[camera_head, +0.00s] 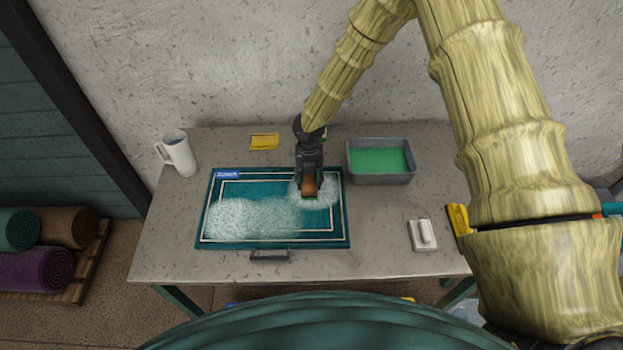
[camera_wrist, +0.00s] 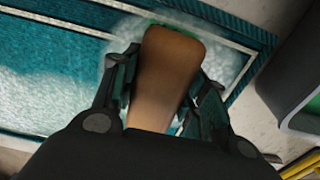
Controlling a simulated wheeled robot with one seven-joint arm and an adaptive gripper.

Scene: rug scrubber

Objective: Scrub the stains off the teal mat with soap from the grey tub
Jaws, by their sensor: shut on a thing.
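The teal mat (camera_head: 270,239) with white border lines lies on the table. White suds cover much of its lower left and middle, and a patch near its right side; any stains under the suds are hidden. My gripper (camera_head: 309,182) is over the mat's right part, shut on a brown-handled brush (camera_head: 309,187). In the wrist view the brown handle (camera_wrist: 168,75) sits between both fingers, with a green edge at its far end amid foam on the mat (camera_wrist: 60,50). The bristles are hidden. The grey tub (camera_head: 382,179) holds green liquid and stands right of the mat.
A white jug (camera_head: 179,154) stands at the table's back left. A yellow sponge-like block (camera_head: 264,141) lies behind the mat. A white block with a grey handle (camera_head: 423,235) lies at the front right. A dark handle (camera_head: 269,256) is at the mat's front edge. Rolled rugs (camera_head: 38,268) lie at the left.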

